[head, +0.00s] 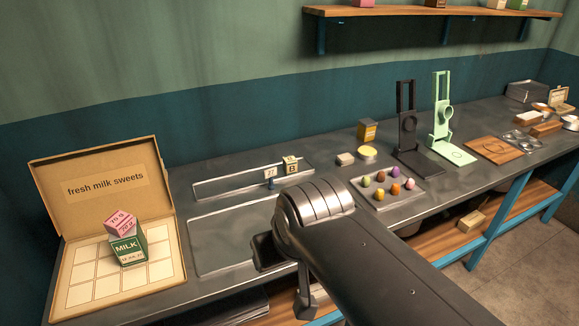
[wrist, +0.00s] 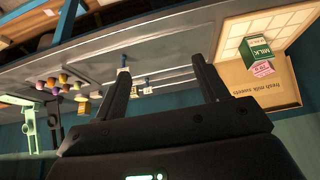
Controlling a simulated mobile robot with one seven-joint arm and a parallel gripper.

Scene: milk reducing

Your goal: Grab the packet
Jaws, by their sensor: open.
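A small yellow box (head: 367,130) stands at the back of the counter. I cannot tell which one the task calls the packet. My gripper (wrist: 160,70) is open and empty, above the counter and apart from the carton. Its fingers are not clear in the head view.
Coloured sweets lie on another tray (head: 417,187). A black stand (head: 407,125) and a green stand (head: 441,115) rise behind it. A wall shelf (head: 440,12) hangs above.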

